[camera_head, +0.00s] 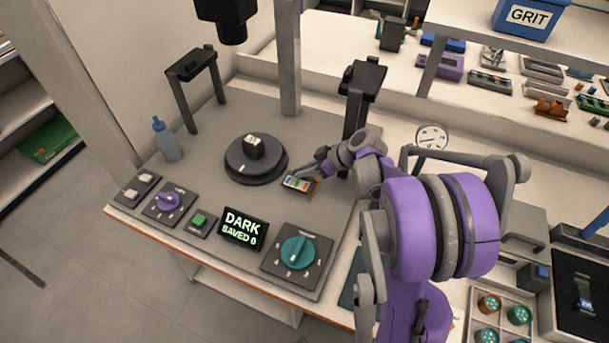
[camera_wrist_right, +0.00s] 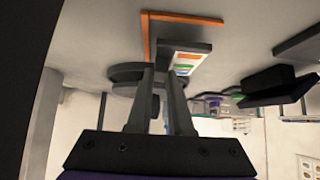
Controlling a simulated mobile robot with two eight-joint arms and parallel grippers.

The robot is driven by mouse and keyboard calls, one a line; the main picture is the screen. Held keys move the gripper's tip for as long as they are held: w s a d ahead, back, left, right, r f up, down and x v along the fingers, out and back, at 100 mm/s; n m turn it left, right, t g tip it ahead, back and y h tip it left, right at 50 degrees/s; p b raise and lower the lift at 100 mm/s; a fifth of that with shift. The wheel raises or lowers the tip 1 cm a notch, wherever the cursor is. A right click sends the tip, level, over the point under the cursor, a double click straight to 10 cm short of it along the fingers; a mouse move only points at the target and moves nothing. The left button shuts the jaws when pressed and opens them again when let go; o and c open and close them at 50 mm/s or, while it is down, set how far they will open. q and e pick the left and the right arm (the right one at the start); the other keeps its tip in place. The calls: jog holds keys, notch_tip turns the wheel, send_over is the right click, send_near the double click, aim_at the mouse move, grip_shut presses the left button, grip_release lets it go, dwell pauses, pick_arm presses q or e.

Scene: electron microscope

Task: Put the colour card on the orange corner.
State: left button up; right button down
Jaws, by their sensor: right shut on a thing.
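The colour card (camera_head: 299,184), a small pale card with coloured patches, is at the front of my right gripper (camera_head: 318,167) in the head view, just right of the round black turntable. My right gripper (camera_wrist_right: 161,75) is shut on the card (camera_wrist_right: 186,65) in the right wrist view, and the fingers hide part of it. The orange corner (camera_wrist_right: 184,18) is an L-shaped mark on the grey surface, close beside the card. A bit of orange (camera_head: 317,187) shows at the card's right edge in the head view. I cannot tell whether the card touches the surface. My left gripper is not in view.
The black turntable (camera_head: 255,160) stands left of the card. A teal dial panel (camera_head: 297,253) and a display reading DARK, SAVED 0 (camera_head: 243,229) line the front. A black stand (camera_head: 363,85) rises behind my right arm. A bottle (camera_head: 166,142) stands at left.

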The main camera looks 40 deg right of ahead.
jog(key=shift+f, duration=0.95)
jog(key=c, duration=0.8)
grip_release()
jog(key=p+v, duration=0.1)
jog(key=v, duration=1.1)
